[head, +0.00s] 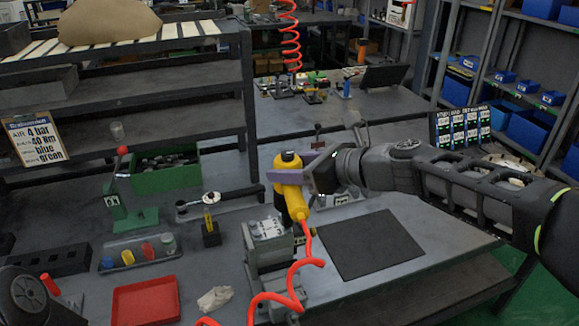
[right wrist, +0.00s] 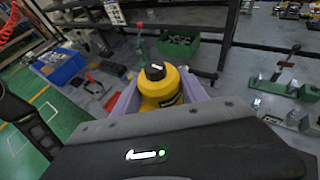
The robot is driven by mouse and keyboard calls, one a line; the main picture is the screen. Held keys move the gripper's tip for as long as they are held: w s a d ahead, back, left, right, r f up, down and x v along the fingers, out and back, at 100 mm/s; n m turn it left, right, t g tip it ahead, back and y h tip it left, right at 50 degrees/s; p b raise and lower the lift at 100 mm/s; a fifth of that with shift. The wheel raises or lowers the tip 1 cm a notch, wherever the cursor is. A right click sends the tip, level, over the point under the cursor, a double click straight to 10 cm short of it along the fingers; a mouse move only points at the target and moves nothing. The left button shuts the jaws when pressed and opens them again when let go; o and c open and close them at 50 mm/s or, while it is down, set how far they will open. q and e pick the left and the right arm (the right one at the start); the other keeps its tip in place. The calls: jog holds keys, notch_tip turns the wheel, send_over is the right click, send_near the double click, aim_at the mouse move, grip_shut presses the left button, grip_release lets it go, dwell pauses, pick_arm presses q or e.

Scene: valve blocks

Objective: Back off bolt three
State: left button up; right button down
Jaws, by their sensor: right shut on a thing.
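My right gripper (head: 290,177) has lilac fingers and is shut around a yellow air tool (head: 294,200) with a black top. A red coiled hose (head: 307,245) runs down from the tool's lower end. In the right wrist view, the yellow tool (right wrist: 160,92) sits between the two lilac fingers (right wrist: 158,85). The light grey valve block (head: 268,228) sits in a grey fixture on the bench, just left of and below the tool. Individual bolts on it are too small to tell apart, and I cannot tell if the tool touches it. My left gripper is not in view.
A dark mat (head: 367,243) lies right of the block. A red tray (head: 145,302), a tray of coloured cups (head: 140,252), a torque wrench (head: 212,200) and a green lever press (head: 130,195) stand to the left. A shelf rack (head: 120,95) rises behind.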

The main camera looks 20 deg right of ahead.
jog(key=shift+f+b, duration=0.65)
jog(key=shift+f, duration=0.05)
jog(key=shift+r, duration=0.1)
dwell(0.8)
jog(key=shift+s+f, duration=0.1)
jog(key=shift+f, duration=0.45)
dwell(1.8)
jog(key=shift+p, duration=0.3)
dwell(1.6)
jog(key=shift+r, duration=0.15)
jog(key=shift+r+p, duration=0.4)
jog(key=shift+p, duration=0.2)
jog(key=shift+w+r, duration=0.1)
jog(key=shift+w, duration=0.1)
jog(key=shift+r, duration=0.3)
